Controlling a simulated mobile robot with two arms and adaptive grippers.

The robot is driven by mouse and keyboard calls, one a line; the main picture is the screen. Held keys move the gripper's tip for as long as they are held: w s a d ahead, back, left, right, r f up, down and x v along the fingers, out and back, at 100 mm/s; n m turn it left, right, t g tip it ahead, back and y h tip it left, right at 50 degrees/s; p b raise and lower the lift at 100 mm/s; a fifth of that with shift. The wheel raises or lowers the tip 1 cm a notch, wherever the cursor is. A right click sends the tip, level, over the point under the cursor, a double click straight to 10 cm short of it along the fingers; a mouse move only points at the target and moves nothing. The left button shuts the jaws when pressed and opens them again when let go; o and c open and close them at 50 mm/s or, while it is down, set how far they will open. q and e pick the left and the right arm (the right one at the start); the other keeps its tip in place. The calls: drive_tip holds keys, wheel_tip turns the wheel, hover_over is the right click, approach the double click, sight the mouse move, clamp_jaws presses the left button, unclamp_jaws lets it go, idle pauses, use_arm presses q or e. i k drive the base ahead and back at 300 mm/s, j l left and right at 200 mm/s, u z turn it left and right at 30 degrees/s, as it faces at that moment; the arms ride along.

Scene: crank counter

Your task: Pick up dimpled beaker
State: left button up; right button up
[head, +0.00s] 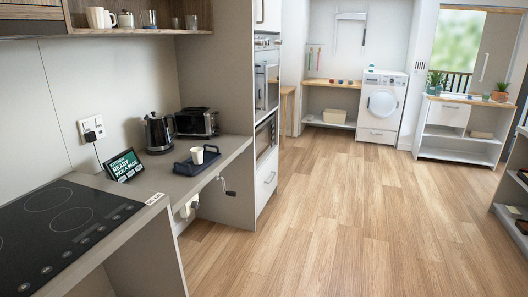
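A small white cup (197,155) stands upright on a dark tray (183,167) on the lowered counter section; it may be the dimpled beaker, but dimples cannot be made out at this size. Its inside looks dark. Several cups and glasses stand on the wall shelf at upper left, among them a white mug (100,17) and a grey glass (149,19); I cannot tell whether one of them is dimpled. Neither of my grippers is in view, and nothing is seen held.
A black kettle (159,132), a toaster (197,122) and a small screen (124,166) stand around the tray. A crank handle (229,191) sticks out below the counter's front edge. A black hob (62,220) is at left. The wooden floor (330,220) is clear.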

sight(197, 153)
drive_tip(key=i, duration=0.95)
drive_tip(key=i+l+u, duration=0.15)
drive_tip(key=i, duration=0.8)
